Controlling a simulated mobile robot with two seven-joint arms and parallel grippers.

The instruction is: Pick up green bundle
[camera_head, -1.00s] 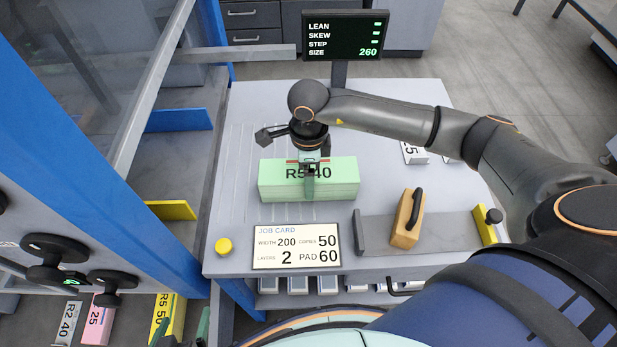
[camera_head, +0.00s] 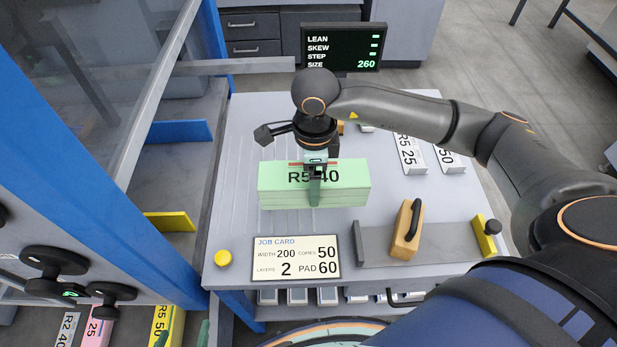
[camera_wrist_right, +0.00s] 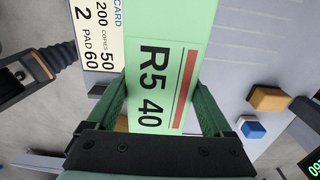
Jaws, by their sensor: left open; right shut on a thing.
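The green bundle (camera_head: 340,180), marked R5 40, is a pale green block with a red stripe near its far edge. My right gripper (camera_head: 315,190) comes down on it from above, shut on it with one finger on its near side. In the right wrist view the bundle (camera_wrist_right: 170,45) lies between both green fingers of that gripper (camera_wrist_right: 160,108). It appears slightly above the grey table (camera_head: 240,130), though the gap underneath is hidden.
The job card (camera_head: 297,258) lies in front of the bundle. A wooden block with a black handle (camera_head: 405,232) stands to the right, by a grey fence. White blocks (camera_head: 411,155) stand at the back right.

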